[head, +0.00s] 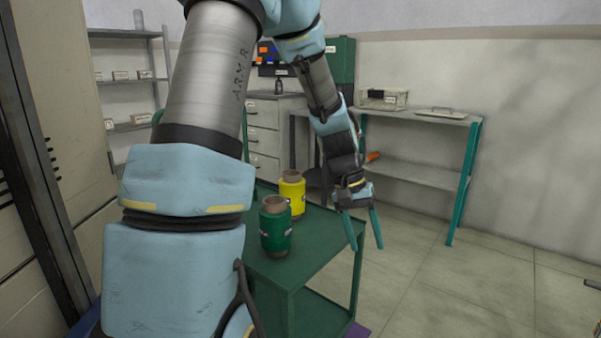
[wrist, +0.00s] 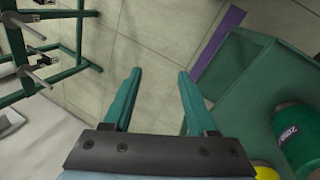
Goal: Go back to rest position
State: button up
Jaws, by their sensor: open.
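My gripper (head: 366,230) hangs with its teal fingers pointing down, just beyond the right edge of the green cart. It is open and empty. The wrist view also shows my gripper (wrist: 160,98) with its fingers apart, and only floor tiles between them. A green bobbin (head: 275,228) stands upright on the cart, left of my gripper. A yellow bobbin (head: 291,194) stands upright behind it. In the wrist view the green bobbin (wrist: 297,138) and part of the yellow bobbin (wrist: 266,172) show at the lower right.
The green cart (head: 318,238) stands in front of me, with a lower shelf. Drawers (head: 264,128) and shelves (head: 125,75) are at the back.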

jog(key=s+a+r+n+t+y, duration=0.1)
jog(key=s+a+n+t+y, duration=0.15)
jog(key=a, duration=0.85)
jog(key=s+a+r+n+t+y, duration=0.15)
jog(key=s+a, duration=0.25)
jog(key=a, duration=0.6)
jog(key=w+p+v, duration=0.3)
jog(key=p+v, duration=1.1)
jog(key=p, duration=0.1)
jog(key=shift+w+a+r+m+g+h, duration=0.25)
jog(key=shift+a+r+m+g+h, duration=0.15)
jog(key=shift+r, duration=0.1)
